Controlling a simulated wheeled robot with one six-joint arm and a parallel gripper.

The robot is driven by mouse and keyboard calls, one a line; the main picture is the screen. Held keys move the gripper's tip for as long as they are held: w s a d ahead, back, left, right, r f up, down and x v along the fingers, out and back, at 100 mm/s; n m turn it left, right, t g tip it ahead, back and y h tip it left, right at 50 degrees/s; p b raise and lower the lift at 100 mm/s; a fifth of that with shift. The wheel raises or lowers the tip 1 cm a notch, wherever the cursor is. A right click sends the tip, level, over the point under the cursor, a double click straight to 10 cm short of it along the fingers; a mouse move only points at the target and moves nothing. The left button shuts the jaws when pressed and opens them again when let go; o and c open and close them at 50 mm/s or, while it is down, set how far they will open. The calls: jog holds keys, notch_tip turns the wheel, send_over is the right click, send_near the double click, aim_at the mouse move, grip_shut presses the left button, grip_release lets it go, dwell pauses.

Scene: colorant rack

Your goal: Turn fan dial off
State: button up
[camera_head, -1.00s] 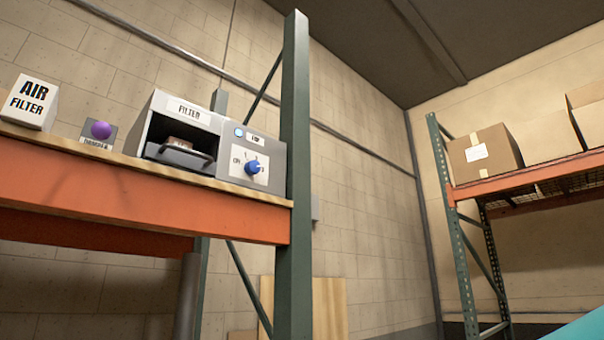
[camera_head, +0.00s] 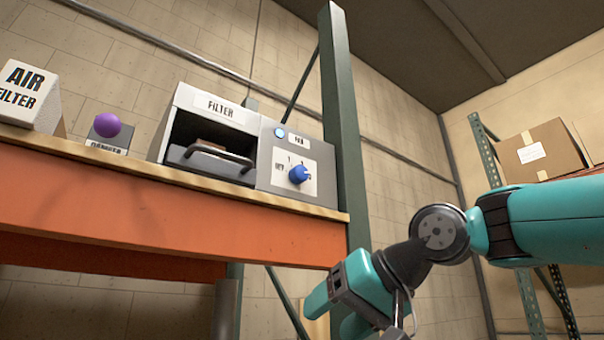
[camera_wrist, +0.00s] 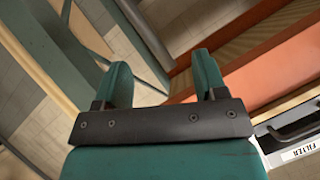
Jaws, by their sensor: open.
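The blue fan dial (camera_head: 299,174) sits on a white plate marked with OFF and numbers, on the front of the grey fan panel (camera_head: 264,177). A round light (camera_head: 280,133) at the panel's upper left glows blue. My gripper (camera_head: 335,312) is below and to the right of the dial, under shelf height, apart from everything. In the wrist view my gripper (camera_wrist: 164,82) shows two teal fingers spread apart with nothing between them. The dial is not visible in the wrist view.
The filter box (camera_head: 213,108) with an open tray stands left of the panel. A purple danger button (camera_head: 107,125) and an air filter box (camera_head: 30,95) are farther left. The green rack post (camera_head: 345,130) rises right of the panel. The orange shelf beam (camera_head: 150,215) runs below.

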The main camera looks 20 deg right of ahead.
jog(key=d+r+m+t+p, duration=0.1)
jog(key=d+r+t, duration=0.1)
jog(key=r, duration=0.6)
jog(key=d+r+m+t, duration=0.1)
jog(key=d+r+t, duration=0.15)
jog(key=r, duration=0.65)
jog(key=t+p, duration=0.1)
jog(key=t, duration=0.1)
send_near(303, 172)
jog(key=p+x, duration=0.3)
jog(key=x, duration=0.5)
jog(key=shift+w+a+r, duration=0.1)
jog(key=shift+w, duration=0.1)
jog(key=shift+w+a+p, duration=0.2)
jog(key=shift+w+p, duration=0.2)
jog(key=shift+w, duration=0.2)
jog(key=c, duration=0.9)
